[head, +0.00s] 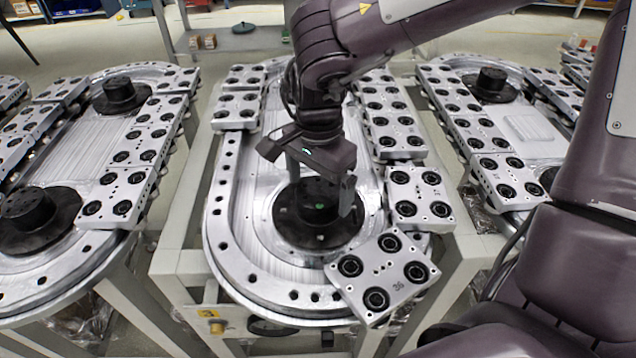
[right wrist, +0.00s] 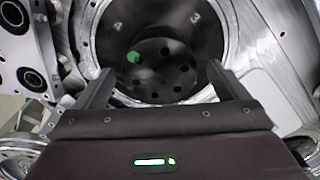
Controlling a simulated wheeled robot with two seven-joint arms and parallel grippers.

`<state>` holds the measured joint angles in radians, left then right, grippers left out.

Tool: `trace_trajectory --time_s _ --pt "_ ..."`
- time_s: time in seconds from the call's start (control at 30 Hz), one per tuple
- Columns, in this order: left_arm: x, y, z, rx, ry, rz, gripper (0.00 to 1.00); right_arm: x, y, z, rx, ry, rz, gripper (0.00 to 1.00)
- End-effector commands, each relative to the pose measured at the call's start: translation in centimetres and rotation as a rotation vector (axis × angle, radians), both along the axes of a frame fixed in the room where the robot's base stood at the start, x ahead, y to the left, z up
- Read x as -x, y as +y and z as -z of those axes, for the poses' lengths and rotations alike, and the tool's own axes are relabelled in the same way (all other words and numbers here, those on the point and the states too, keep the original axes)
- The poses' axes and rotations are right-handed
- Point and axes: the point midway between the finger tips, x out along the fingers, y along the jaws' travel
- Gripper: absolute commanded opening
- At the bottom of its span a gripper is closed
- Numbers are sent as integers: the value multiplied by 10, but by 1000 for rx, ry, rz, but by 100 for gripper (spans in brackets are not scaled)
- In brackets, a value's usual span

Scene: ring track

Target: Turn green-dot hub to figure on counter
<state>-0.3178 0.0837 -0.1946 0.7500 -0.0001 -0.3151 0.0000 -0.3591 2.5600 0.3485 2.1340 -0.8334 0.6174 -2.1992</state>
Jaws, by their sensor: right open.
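The green-dot hub is a black round hub (right wrist: 165,70) with several bolt holes and a green dot (right wrist: 133,57) at its upper left in the right wrist view. It stands on a black disc (right wrist: 205,45) marked 4 at upper left and 3 at upper right. In the head view the hub (head: 318,196) sits inside the near end of the middle track, partly hidden by my gripper. My right gripper (head: 320,182) is open, its two fingers on either side of the hub; whether they touch it I cannot tell. My left gripper is not in view.
A metal carriage (head: 383,276) marked 36 sits on the track's near right curve, with more carriages (head: 420,197) behind it. Similar tracks with black hubs stand left (head: 30,208) and right (head: 490,85). The track's near left rim (head: 222,215) is free of carriages.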

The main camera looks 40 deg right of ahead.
Motion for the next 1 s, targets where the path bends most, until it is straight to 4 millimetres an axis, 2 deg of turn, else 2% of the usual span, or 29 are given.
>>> trace_trajectory --time_s 0.23,0.43,0.67,1.0 --pt "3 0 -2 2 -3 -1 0 -2 0 -40 -1 -7 0 94" --pt "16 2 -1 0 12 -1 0 -1 0 -68 -1 -5 0 94" --pt "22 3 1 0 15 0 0 -1 0 -76 0 -2 0 94" --pt "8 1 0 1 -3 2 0 -1 0 -76 0 -2 0 94"
